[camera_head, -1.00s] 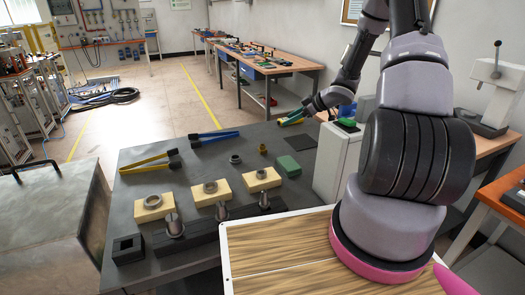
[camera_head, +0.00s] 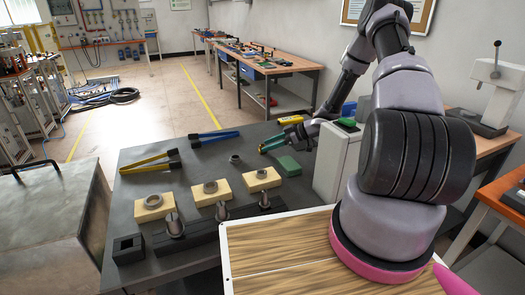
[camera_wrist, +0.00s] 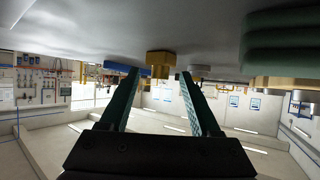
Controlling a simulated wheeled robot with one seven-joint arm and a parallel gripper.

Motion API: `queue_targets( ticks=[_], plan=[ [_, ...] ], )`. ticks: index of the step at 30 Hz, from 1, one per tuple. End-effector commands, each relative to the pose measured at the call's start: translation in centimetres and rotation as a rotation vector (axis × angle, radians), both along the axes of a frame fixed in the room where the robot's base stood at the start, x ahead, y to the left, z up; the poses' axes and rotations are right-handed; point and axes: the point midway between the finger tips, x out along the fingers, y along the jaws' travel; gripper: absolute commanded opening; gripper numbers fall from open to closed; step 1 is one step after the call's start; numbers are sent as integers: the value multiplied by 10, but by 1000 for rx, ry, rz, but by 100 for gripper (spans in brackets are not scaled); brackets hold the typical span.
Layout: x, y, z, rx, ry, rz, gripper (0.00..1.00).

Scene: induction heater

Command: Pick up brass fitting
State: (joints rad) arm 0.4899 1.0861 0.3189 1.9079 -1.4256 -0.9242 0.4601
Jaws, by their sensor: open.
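The brass fitting (camera_wrist: 159,59) stands on the dark table surface, which shows upside down in the wrist view. It has a wide hex part and a narrower end, and appears between and just beyond my fingertips. My gripper (camera_head: 269,146) is low over the table's right half, pointing left, with its green-toned fingers apart. In the wrist view my gripper (camera_wrist: 160,76) is open and empty, one finger to each side of the fitting. I cannot tell whether either finger touches it. In the head view my fingers largely hide the fitting.
A green block (camera_head: 288,166) lies close below my gripper. A small grey fitting (camera_head: 235,159) stands to the left. Several yellow blocks with rings (camera_head: 262,179) and a dark rack (camera_head: 238,213) are nearer. Yellow-handled (camera_head: 150,161) and blue-handled tongs (camera_head: 214,136) lie farther back.

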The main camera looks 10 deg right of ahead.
Motion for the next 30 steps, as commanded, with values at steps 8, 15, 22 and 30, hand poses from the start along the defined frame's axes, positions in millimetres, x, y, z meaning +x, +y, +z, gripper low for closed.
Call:
queue_targets(
  ticks=[8,15,22,30],
  plan=[
    [11,28,-16,1,0,1,64],
    [11,28,-16,0,0,0,37],
    [11,27,-16,-1,1,0,0],
    [11,27,-17,-2,3,-2,0]
  ],
)
